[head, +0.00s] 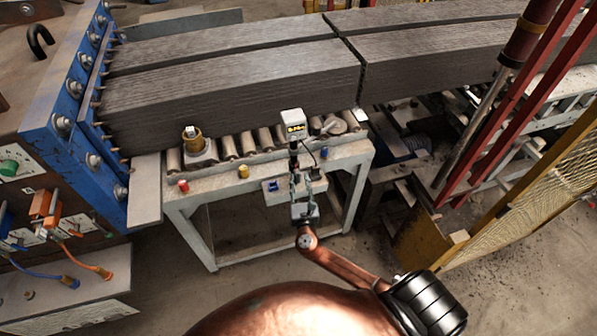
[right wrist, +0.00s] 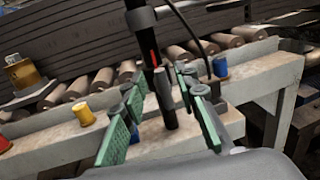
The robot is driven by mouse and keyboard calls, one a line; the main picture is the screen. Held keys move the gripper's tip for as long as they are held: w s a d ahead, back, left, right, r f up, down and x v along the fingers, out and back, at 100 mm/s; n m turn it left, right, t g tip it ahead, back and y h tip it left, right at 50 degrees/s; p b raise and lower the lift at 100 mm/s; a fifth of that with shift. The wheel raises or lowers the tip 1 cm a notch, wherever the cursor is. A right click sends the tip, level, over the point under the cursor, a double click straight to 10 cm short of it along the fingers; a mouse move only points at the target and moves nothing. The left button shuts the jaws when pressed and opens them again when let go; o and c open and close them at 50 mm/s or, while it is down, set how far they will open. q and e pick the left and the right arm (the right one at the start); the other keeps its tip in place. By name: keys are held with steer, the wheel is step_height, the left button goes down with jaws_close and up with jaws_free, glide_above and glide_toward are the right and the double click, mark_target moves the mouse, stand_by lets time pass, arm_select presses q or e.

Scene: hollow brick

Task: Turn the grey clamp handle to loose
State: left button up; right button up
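The grey clamp handle (right wrist: 165,98) is a dark, short rod. In the right wrist view it stands tilted beside a black post (right wrist: 143,40) with a red mark. My right gripper (right wrist: 159,103) has its two green-padded fingers spread, one on each side of the handle, with visible gaps. In the head view my right gripper (head: 304,187) is at the front edge of the roller table, below a white display box (head: 292,124) on the post. There the handle is too small and covered to make out. My left gripper is not in view.
The roller table (head: 335,165) carries a red knob (head: 183,186), a yellow knob (head: 243,171) and a brass fitting (head: 193,139). Long grey hollow bricks (head: 230,90) lie behind. A blue machine plate (head: 75,110) stands left; a yellow mesh guard (head: 530,200) stands right. A cable runs beside the post.

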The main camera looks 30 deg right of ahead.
mark_target(299, 175)
steer(key=x, duration=0.2)
steer(key=shift+w+d, duration=0.15)
steer(key=shift+w, duration=0.15)
steer(key=shift+w+d, duration=0.25)
steer(key=shift+w, duration=0.25)
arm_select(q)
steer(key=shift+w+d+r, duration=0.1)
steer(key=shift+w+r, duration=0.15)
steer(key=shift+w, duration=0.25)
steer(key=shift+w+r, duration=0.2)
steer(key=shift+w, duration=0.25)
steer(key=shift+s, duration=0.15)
arm_select(e)
steer(key=shift+c, duration=0.6)
steer(key=shift+c, duration=1)
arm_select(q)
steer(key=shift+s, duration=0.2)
arm_select(e)
jaws_close()
